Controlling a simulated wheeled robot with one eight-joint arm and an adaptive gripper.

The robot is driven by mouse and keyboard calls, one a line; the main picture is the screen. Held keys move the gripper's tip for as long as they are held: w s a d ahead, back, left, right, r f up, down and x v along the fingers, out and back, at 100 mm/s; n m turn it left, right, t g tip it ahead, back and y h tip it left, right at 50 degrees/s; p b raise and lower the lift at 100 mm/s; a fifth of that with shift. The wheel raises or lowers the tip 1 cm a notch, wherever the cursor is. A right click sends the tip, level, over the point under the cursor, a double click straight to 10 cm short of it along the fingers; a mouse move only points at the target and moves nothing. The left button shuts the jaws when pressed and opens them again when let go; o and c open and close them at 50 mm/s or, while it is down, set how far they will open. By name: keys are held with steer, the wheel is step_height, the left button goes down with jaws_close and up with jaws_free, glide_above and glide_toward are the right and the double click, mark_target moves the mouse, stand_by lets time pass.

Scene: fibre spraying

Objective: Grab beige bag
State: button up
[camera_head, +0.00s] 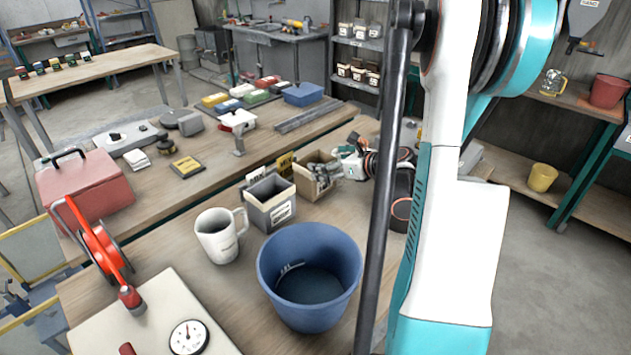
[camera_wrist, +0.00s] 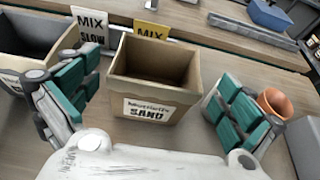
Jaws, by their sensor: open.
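The beige bag (camera_wrist: 150,110) is an open-topped, upright bag with a "SAND" label, in the middle of the wrist view. In the head view the beige bag (camera_head: 303,184) stands on the wooden bench, right of a grey bag, partly covered by my gripper. My gripper (camera_wrist: 155,82) is open and empty. One teal-padded finger is left of the bag and the other is right of it. I cannot tell whether either finger touches the bag. My arm hides part of the bench to the right.
The grey bag (camera_head: 270,205) stands close on the left. A blue bucket (camera_head: 308,290) and a white mug (camera_head: 220,238) are nearer the front. A yellow "MIX" sign (camera_wrist: 150,31) stands behind the beige bag. An orange pot (camera_wrist: 275,103) is beyond the right finger.

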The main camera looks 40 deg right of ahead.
mark_target(307, 159)
steer(key=b+x, duration=0.1)
steer(key=x, duration=0.4)
steer(key=shift+w+f, duration=0.15)
steer(key=shift+w, duration=0.2)
steer(key=c, duration=1.7)
steer(key=shift+o, duration=0.2)
steer(key=shift+r, duration=0.2)
step_height(307, 159, up, 20)
steer(key=p, duration=0.6)
steer(key=shift+f, duration=0.2)
